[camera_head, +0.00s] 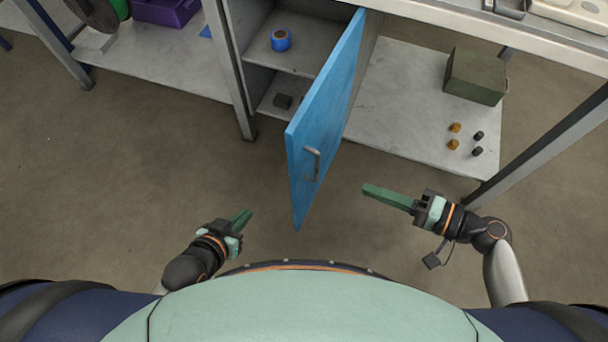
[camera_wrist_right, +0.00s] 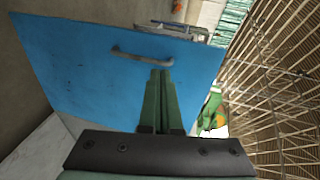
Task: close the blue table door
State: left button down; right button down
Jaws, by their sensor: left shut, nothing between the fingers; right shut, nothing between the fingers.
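The blue door (camera_head: 328,105) stands wide open, swung out from the cabinet (camera_head: 300,42) under the table. A grey bar handle (camera_head: 312,164) is on its face near the free edge. My right gripper (camera_head: 368,190) is shut and empty, to the right of the door and apart from it in the head view. In the right wrist view the blue door (camera_wrist_right: 110,75) fills much of the picture, with its handle (camera_wrist_right: 155,57) just beyond the shut fingertips (camera_wrist_right: 161,72). My left gripper (camera_head: 248,213) is shut and empty, to the left of the door's free edge.
Inside the cabinet are a blue roll (camera_head: 281,40) and a dark block (camera_head: 283,101). A green box (camera_head: 475,76) and several small brown and black pieces (camera_head: 454,144) are on the right lower shelf (camera_head: 400,115). A table leg (camera_head: 540,147) stands at right. Floor in front is clear.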

notch_tip(320, 180, up, 3)
jog(key=y+b, duration=0.1)
jog(key=y, duration=0.2)
send_near(296, 153)
jog(key=x, duration=0.6)
jog(key=shift+s+r+p, duration=0.1)
jog(key=shift+r+p, duration=0.2)
jog(key=shift+p, duration=0.05)
jog(key=shift+a, duration=0.45)
